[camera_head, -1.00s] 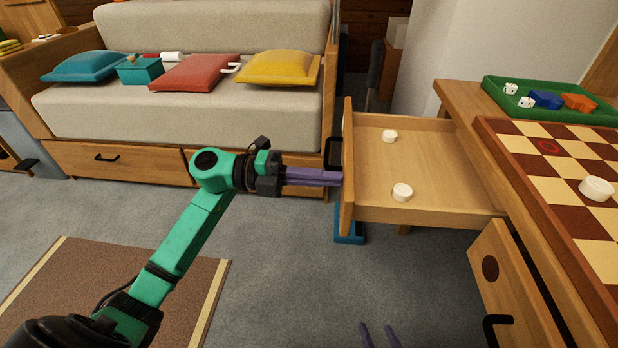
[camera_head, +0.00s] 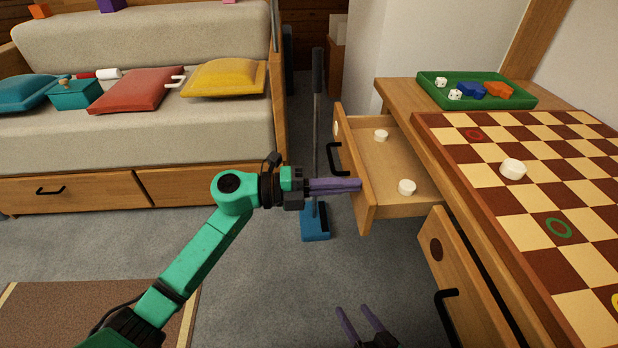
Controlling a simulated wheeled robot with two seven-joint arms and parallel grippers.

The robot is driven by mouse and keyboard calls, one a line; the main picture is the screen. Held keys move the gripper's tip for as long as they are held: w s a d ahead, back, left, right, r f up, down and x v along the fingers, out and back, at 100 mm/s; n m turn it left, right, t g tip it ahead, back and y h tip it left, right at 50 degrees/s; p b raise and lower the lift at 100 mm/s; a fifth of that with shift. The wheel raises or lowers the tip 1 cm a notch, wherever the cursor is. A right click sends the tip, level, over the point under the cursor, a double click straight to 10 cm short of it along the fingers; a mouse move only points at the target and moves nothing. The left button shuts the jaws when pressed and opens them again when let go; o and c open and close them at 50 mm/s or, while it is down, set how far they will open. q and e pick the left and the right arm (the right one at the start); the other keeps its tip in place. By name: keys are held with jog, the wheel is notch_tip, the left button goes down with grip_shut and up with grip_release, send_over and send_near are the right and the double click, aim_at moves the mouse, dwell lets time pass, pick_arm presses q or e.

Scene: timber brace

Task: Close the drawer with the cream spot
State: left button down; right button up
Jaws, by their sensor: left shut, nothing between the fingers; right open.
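The upper drawer (camera_head: 390,160) is open and sticks out to the left of the table. A cream spot (camera_head: 337,129) shows on its front panel, near a black handle (camera_head: 334,158). Two white round pieces lie inside, one farther back (camera_head: 381,135) and one nearer (camera_head: 407,187). My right gripper (camera_head: 358,322) is open and empty at the bottom edge, below the drawers.
A lower drawer (camera_head: 455,270) with a brown spot and black handle (camera_head: 447,318) also stands out. A checkered board (camera_head: 545,185) and green tray (camera_head: 430,95) are on the table. A blue-based stand (camera_head: 315,225) is on the floor behind my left gripper. A sofa is at left.

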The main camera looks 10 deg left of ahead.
pick_arm(q)
jog(key=p+x, duration=0.1)
jog(key=x, duration=1)
jog(key=shift+d, duration=0.15)
jog(key=shift+w+d+r, duration=0.1)
jog(key=shift+r, duration=0.15)
